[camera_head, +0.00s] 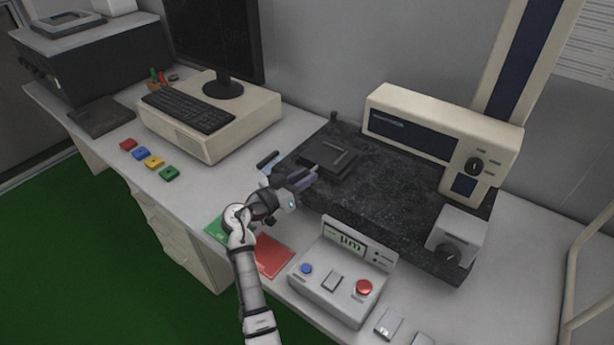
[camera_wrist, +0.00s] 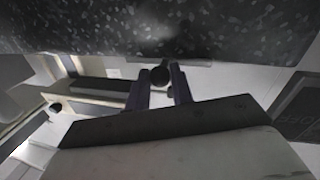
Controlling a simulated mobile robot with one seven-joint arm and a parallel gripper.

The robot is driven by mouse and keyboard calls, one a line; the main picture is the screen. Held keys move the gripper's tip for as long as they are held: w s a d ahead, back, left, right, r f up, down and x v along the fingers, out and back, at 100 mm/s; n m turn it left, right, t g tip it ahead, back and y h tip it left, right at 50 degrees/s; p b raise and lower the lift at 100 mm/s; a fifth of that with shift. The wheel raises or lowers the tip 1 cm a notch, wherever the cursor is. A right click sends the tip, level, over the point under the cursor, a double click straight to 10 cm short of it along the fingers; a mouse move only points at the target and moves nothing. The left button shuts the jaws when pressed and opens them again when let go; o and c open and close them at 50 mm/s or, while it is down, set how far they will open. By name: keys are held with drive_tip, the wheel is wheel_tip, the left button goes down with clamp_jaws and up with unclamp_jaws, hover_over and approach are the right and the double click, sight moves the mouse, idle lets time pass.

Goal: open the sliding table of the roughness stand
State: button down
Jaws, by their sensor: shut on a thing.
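The roughness stand has a speckled black granite base (camera_head: 400,200) and a cream upper unit (camera_head: 430,125). Its sliding table (camera_head: 335,155) is a dark, flat block on the left part of the granite. My gripper (camera_head: 310,177) reaches in from the left front, at the table's near left side. In the wrist view my gripper (camera_wrist: 161,82) has its two dark fingers on either side of a small round black knob (camera_wrist: 160,75), shut on it. The knob is hidden by the fingers in the head view. The granite (camera_wrist: 150,30) fills the top of the wrist view.
A control box (camera_head: 340,275) with a green display and a red button stands in front of the granite. Green (camera_head: 216,229) and red (camera_head: 271,256) cards lie near my arm. A cream computer (camera_head: 215,125) with keyboard and monitor stands to the left.

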drive_tip(key=s+d+b+v, duration=0.1)
drive_tip(key=b+v, duration=0.1)
drive_tip(key=v, duration=0.4)
drive_tip(key=shift+s+a, duration=0.15)
drive_tip(key=shift+a, duration=0.05)
drive_tip(key=c, duration=1.2)
unclamp_jaws()
drive_tip(key=shift+c, duration=0.2)
drive_tip(key=b+v, duration=0.4)
drive_tip(key=v, duration=0.9)
drive_tip(key=shift+s+a, duration=0.25)
drive_tip(key=shift+a, duration=0.05)
